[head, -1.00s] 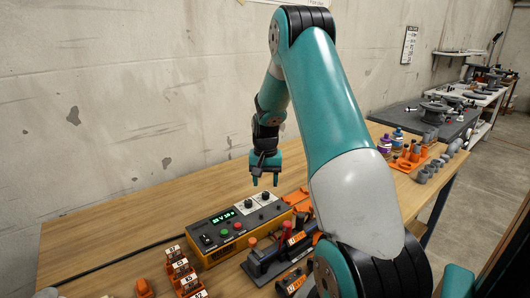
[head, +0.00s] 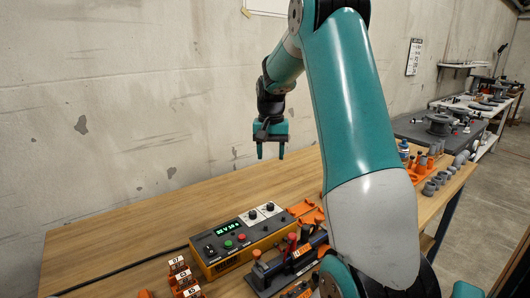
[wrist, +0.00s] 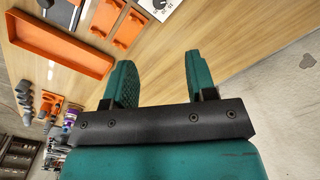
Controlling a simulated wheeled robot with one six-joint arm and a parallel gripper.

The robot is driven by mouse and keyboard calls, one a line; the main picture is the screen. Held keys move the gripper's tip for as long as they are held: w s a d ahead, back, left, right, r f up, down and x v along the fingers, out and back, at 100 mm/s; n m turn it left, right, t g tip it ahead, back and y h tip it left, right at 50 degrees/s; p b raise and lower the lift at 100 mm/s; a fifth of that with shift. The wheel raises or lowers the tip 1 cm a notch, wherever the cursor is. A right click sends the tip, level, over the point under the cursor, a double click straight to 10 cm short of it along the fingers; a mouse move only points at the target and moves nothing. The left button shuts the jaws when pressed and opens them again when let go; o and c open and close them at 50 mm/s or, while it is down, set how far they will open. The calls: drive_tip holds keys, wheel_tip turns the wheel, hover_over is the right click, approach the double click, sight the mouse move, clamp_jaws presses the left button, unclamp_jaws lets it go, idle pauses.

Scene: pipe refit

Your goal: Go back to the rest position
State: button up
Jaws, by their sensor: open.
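My gripper (head: 270,151) hangs with its fingers pointing down, above the back part of the wooden bench (head: 135,232) and in front of the concrete wall. Its two teal fingers stand apart with nothing between them. The wrist view also shows the open gripper (wrist: 158,75), with only bench top beyond the fingers. My teal arm crosses the right middle of the head view and hides part of the bench.
An orange power box (head: 243,240) with a lit display stands on the bench below my gripper. A dark fixture (head: 285,262) with red knobs is beside it. Numbered orange holders (head: 182,275) stand at the front. An orange tray (wrist: 58,42) shows in the wrist view.

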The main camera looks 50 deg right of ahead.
drive_tip(key=s+a+r+n, duration=0.1)
drive_tip(key=a+r+n, duration=0.15)
drive_tip(key=a, duration=0.55)
drive_tip(key=s+a+r+n+t+y, duration=0.1)
drive_tip(key=a+n, duration=0.2)
drive_tip(key=a, duration=0.6)
drive_tip(key=s+a+r+n, duration=0.1)
drive_tip(key=a+r+n, duration=0.15)
drive_tip(key=a, duration=0.55)
drive_tip(key=s+a+n+g+y+p, duration=0.1)
drive_tip(key=s+a+n+y, duration=0.2)
drive_tip(key=s+a+n, duration=0.6)
drive_tip(key=s+a, duration=0.7)
drive_tip(key=s, duration=0.1)
drive_tip(key=shift+s+a+f+n, duration=0.25)
drive_tip(key=shift+a+n, duration=0.05)
drive_tip(key=shift+a, duration=0.05)
